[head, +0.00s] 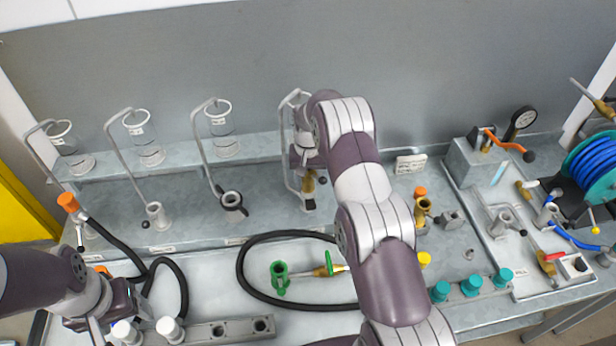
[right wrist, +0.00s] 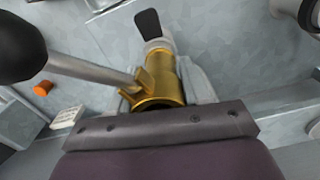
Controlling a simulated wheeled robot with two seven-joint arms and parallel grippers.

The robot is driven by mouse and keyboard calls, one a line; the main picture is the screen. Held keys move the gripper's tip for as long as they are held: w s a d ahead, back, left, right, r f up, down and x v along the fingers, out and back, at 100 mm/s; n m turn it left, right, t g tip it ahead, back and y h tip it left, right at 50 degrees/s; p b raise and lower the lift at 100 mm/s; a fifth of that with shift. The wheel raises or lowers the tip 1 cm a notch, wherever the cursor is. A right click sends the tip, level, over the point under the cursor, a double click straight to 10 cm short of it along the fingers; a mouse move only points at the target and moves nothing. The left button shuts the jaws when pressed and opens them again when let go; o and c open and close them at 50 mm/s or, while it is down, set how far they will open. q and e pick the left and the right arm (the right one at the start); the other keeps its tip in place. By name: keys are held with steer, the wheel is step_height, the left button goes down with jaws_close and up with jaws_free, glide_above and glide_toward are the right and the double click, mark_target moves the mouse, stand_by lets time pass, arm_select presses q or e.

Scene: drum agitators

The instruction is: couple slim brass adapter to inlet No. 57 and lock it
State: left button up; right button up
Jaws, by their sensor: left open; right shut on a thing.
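A slim brass adapter (right wrist: 160,88) is in my right gripper (head: 304,165), which is shut on it. In the right wrist view the adapter stands at a pale grey fitting with a black-tipped lever (right wrist: 148,24); I cannot tell whether it is seated or locked. In the head view a little brass (head: 309,184) shows below the gripper, at the fourth inlet station from the left. My arm hides part of that station, and the number 57 is not readable. My left gripper (head: 102,318) is open and empty at the lower left, near white-capped fittings.
Several glass cylinders (head: 142,137) stand on the back shelf beside bent grey tubes. A black hose (head: 243,272) loops over the front bench around a green fitting (head: 280,275). Another brass fitting (head: 422,212) and teal caps (head: 471,286) lie right of my right arm.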

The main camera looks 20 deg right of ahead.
steer(key=shift+s+f, duration=0.15)
steer(key=shift+f, duration=0.05)
steer(key=o, duration=1.2)
steer(key=shift+o, duration=0.4)
steer(key=shift+o, duration=0.2)
step_height(320, 180, up, 17)
steer(key=p, duration=1.1)
